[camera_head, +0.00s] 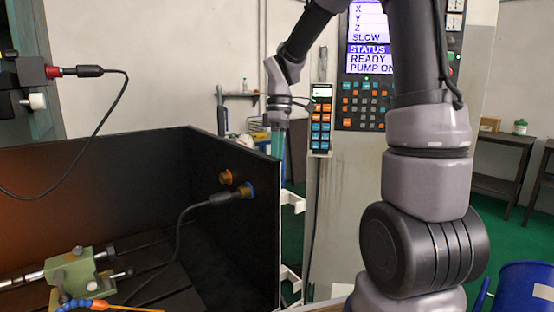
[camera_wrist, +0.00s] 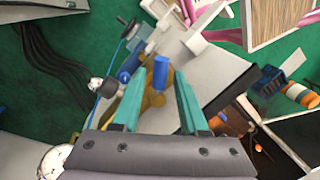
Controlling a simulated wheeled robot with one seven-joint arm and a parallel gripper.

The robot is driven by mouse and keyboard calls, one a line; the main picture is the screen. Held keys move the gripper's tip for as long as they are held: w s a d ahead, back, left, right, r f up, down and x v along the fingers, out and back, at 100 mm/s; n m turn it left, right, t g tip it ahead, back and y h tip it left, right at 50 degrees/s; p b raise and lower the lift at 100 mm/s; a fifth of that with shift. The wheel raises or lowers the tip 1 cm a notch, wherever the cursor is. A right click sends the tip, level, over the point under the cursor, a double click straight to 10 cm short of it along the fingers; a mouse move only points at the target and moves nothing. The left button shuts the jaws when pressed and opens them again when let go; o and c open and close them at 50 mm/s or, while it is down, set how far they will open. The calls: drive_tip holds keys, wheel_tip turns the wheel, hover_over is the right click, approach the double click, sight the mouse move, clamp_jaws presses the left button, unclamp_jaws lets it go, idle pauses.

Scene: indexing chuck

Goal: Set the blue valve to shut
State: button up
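In the wrist view, a blue handle (camera_wrist: 160,69) stands up from a yellow-brown body (camera_wrist: 154,97), and I take this to be the blue valve. My gripper (camera_wrist: 161,75) has its two teal fingers spread apart, with the blue handle showing in the gap between their tips. I cannot tell whether the handle is between the fingers or beyond them, and no contact is clear. In the head view my gripper (camera_head: 277,152) points down behind the dark panel's far edge. The panel hides the valve there.
A dark-walled enclosure (camera_head: 262,235) holds a green vise (camera_head: 75,275) and a cabled connector (camera_head: 246,191). A control pendant (camera_head: 320,120) hangs right of my gripper. In the wrist view, black cables (camera_wrist: 45,60) lie left and a dark panel edge (camera_wrist: 222,92) lies right.

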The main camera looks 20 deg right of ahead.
clamp_jaws()
drive_tip(key=m, duration=0.2)
drive_tip(key=s+m, duration=0.1)
drive_tip(key=m, duration=0.1)
drive_tip(key=shift+a, duration=0.35)
drive_tip(key=shift+s+a+m+t+y, duration=0.2)
drive_tip(key=shift+a+m+t, duration=0.05)
drive_tip(key=shift+m, duration=0.6)
drive_tip(key=shift+s+a+m+t+y, duration=0.15)
drive_tip(key=shift+a+m+t+y, duration=0.1)
drive_tip(key=shift+m, duration=0.6)
drive_tip(key=shift+o, duration=1.8)
unclamp_jaws()
